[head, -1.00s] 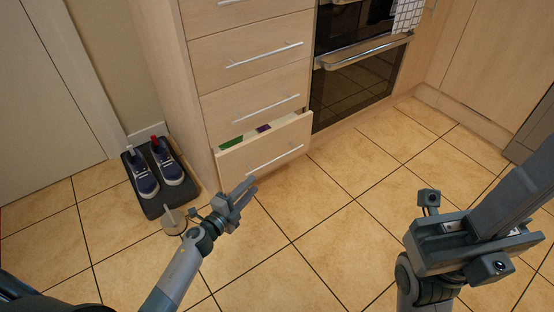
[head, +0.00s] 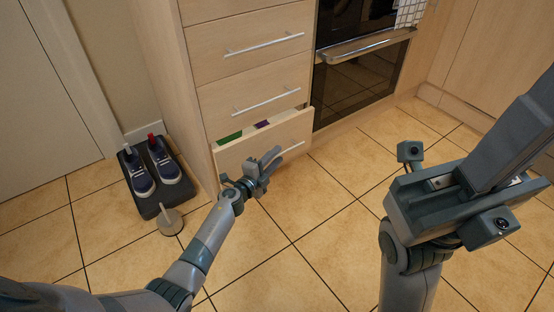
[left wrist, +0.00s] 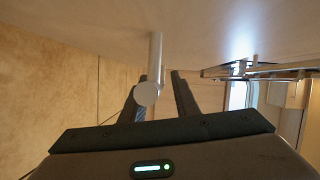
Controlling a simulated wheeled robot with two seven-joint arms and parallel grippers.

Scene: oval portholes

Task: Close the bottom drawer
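The bottom drawer (head: 284,131) of the pale wood unit stands partly open. A green item and a purple item show in the gap above its front. My left gripper (head: 272,160) is at the drawer front, over its bar handle, with its fingers apart. In the left wrist view, the handle (left wrist: 155,55) runs down the drawer front (left wrist: 215,30) and its end shows near the space between the two fingers (left wrist: 158,98). I cannot tell whether they touch. My right gripper (head: 490,165) is large at the right, away from the drawer; its finger gap is not clear.
Closed drawers (head: 250,88) lie above. An oven (head: 355,80) with a bar handle stands to the right. Blue shoes (head: 140,175) sit on a dark mat (head: 182,192) at left, with a round-based object (head: 169,222) nearby. The tiled floor in front is clear.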

